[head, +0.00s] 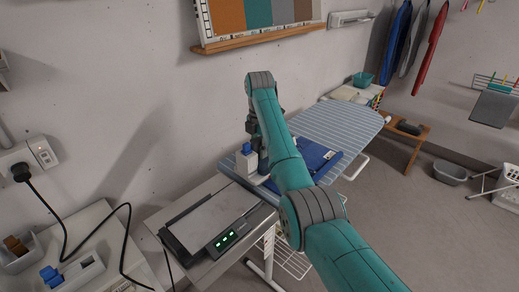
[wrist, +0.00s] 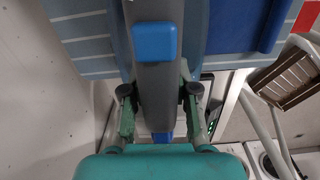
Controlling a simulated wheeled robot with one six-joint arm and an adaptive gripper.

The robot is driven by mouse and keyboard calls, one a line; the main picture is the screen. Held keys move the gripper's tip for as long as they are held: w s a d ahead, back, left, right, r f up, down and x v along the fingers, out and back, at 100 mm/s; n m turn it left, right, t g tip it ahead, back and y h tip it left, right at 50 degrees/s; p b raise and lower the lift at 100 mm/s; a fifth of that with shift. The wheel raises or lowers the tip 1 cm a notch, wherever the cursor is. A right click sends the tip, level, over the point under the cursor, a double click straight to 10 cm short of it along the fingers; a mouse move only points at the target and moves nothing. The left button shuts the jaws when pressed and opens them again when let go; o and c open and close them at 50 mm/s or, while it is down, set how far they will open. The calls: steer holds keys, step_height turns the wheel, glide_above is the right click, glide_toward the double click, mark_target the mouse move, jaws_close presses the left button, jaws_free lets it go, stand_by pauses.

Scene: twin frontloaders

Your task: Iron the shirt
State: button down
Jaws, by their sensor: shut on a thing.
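My gripper (wrist: 158,92) is shut on the grey handle of the iron (wrist: 155,42), which has a blue button on top; one finger is on each side of the handle. The iron's soleplate is hidden from view. The blue shirt (head: 318,155) lies on the striped ironing board (head: 340,122), partly behind my arm in the head view. In the wrist view the shirt (wrist: 238,25) lies to the right of the iron, and the board's stripes (wrist: 85,40) show on the left. In the head view my arm hides most of the gripper and iron.
A white bottle with a blue cap (head: 247,160) stands by the board's near end. A side table holds a flat dark-edged unit with green lights (head: 225,240). A black cord (head: 125,235) runs from the wall socket. A wooden stool (head: 405,130) and grey basin (head: 450,173) stand beyond.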

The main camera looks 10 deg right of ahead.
steer(key=shift+f, duration=0.4)
stand_by(0.3)
steer(key=shift+d, duration=0.1)
